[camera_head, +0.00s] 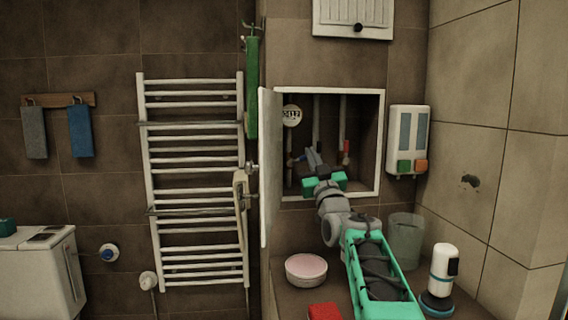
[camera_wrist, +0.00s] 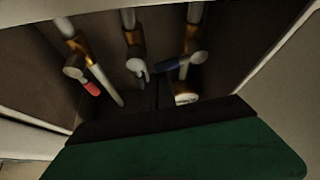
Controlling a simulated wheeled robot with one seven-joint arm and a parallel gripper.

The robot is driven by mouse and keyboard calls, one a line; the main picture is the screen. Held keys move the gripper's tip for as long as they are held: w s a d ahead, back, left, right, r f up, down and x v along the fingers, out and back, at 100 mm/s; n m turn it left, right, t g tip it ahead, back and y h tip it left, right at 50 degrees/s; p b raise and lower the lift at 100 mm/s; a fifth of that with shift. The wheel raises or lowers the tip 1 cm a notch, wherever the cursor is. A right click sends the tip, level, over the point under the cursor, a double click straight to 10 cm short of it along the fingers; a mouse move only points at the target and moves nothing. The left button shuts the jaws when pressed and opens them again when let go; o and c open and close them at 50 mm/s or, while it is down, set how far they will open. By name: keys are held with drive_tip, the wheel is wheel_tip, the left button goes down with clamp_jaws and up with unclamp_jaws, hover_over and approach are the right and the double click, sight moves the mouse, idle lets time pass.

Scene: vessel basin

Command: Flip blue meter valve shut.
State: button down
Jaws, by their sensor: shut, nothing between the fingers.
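The blue valve handle (camera_head: 297,158) is in the open wall recess, on the left pipe below a round white meter (camera_head: 291,116). In the wrist view the blue handle (camera_wrist: 172,65) lies across its pipe beside a brass fitting, at an angle. My gripper (camera_head: 313,158) reaches into the recess, just right of the blue handle in the head view. It is shut and empty, and its dark fingers (camera_wrist: 156,106) fill the lower wrist view. I cannot tell whether the fingers touch the handle; the wrist view shows the handle beyond them.
A red valve handle (camera_head: 346,147) is on the right pipe, and a grey handle (camera_wrist: 139,69) is on the middle one. The recess's white door (camera_head: 270,170) stands open at left. Below are a pink-filled bowl (camera_head: 306,269) and a clear bin (camera_head: 404,240).

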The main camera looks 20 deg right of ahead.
drive_tip(key=shift+d+f+b, duration=0.25)
drive_tip(key=shift+f+b, duration=0.35)
drive_tip(key=shift+b, duration=0.05)
drive_tip(key=shift+a, duration=0.1)
